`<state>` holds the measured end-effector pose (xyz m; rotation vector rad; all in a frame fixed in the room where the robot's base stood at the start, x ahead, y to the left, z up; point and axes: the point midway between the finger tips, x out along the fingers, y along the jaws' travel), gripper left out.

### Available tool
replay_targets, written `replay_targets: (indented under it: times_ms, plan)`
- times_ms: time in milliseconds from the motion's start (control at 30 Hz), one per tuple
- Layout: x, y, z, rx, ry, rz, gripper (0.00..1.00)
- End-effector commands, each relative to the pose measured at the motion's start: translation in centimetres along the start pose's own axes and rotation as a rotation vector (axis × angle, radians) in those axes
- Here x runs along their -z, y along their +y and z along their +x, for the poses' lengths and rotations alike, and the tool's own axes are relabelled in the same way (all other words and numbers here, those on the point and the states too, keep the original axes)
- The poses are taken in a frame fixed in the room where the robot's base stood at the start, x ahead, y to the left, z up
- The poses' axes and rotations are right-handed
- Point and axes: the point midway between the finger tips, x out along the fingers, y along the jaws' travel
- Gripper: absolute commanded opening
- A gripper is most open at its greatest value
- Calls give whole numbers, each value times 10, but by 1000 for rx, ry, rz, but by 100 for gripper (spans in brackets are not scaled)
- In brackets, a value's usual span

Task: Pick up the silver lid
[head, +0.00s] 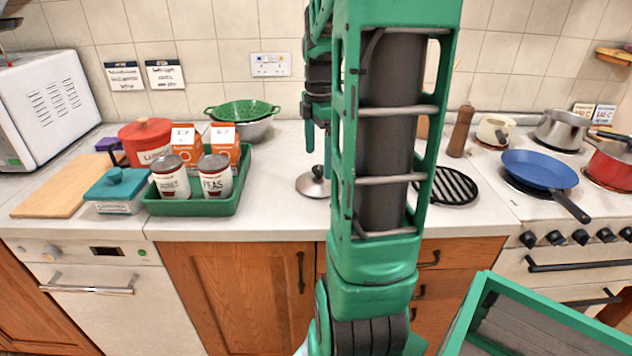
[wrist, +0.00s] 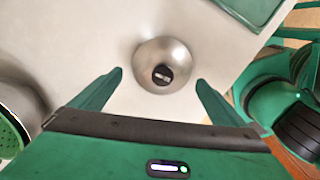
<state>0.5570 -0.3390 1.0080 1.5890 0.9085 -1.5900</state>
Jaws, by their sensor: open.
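The silver lid (head: 314,183) is a round metal dome with a dark knob, lying on the white counter just left of my arm in the head view. My arm hides part of the counter to its right. In the wrist view the lid (wrist: 163,66) is ahead of my gripper, roughly centred between the fingers. My gripper (wrist: 160,78) is open and empty, its two green fingers spread to either side of the lid. In the head view my gripper (head: 318,143) hangs above and behind the lid, partly hidden by my arm.
A green tray (head: 195,206) with cans and cartons stands left of the lid. A green colander (head: 243,110) in a metal bowl is behind the tray. A black trivet (head: 452,186) lies right of my arm. The hob holds a blue pan (head: 540,169) and several pots.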

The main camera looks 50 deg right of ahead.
Motion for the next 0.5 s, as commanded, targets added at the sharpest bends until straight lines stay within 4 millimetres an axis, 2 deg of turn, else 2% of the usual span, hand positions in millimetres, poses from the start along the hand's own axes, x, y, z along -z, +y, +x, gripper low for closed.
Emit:
replay_targets:
  times_ms: [300,500]
  plan:
    - [2,-4,41,3,1,2,95]
    - [2,-4,51,2,0,1,95]
